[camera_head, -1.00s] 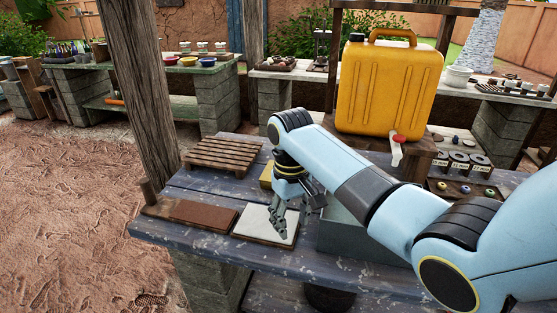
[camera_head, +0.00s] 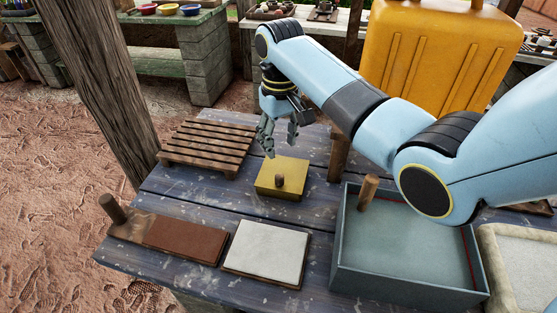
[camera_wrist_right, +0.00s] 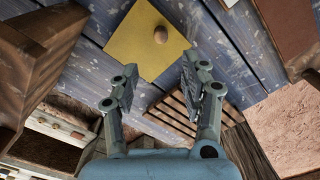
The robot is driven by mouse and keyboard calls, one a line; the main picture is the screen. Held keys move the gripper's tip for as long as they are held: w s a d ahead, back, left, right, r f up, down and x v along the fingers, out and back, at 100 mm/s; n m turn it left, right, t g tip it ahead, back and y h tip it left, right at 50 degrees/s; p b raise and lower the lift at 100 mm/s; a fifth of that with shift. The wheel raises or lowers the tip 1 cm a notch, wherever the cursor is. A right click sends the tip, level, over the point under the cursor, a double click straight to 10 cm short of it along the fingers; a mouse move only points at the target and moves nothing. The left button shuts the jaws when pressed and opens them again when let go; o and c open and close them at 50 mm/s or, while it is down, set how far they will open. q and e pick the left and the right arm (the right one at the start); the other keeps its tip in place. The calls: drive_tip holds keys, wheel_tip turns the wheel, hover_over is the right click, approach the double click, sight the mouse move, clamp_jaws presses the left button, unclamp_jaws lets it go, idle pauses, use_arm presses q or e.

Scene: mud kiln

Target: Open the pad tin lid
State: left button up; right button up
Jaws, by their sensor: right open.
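The pad tin is a low yellow box (camera_head: 295,171) with a flat lid and a small round wooden knob (camera_head: 279,181) on top. It stands on the blue-grey table, and its lid is on. The tin (camera_wrist_right: 138,48) and its knob (camera_wrist_right: 160,35) also show in the right wrist view, beyond the fingertips. My right gripper (camera_head: 280,148) is open and empty, pointing down, above the tin's far edge and apart from the knob. Its spread fingers show in the wrist view (camera_wrist_right: 158,70). My left gripper is not in view.
A slatted wooden rack (camera_head: 206,146) lies left of the tin. A white slab (camera_head: 266,252) and a brown board (camera_head: 186,241) lie at the front. A grey tray (camera_head: 405,290) with an upright wooden handle (camera_head: 368,192) stands right. A yellow canister (camera_head: 440,50) stands behind.

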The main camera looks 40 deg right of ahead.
hover_over(280, 176)
wheel_tip(280, 176, down, 4)
drive_tip(key=shift+f, duration=0.25)
wheel_tip(280, 176, down, 5)
drive_tip(key=shift+w+f+b, duration=0.1)
drive_tip(key=shift+b, duration=0.25)
drive_tip(key=shift+f, duration=0.25)
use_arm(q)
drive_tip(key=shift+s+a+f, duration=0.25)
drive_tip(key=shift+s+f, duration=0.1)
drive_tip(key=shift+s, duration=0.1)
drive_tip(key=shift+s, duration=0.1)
use_arm(e)
drive_tip(key=c, duration=0.4)
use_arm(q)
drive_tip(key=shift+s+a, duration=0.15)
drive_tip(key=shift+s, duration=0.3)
use_arm(e)
clamp_jaws()
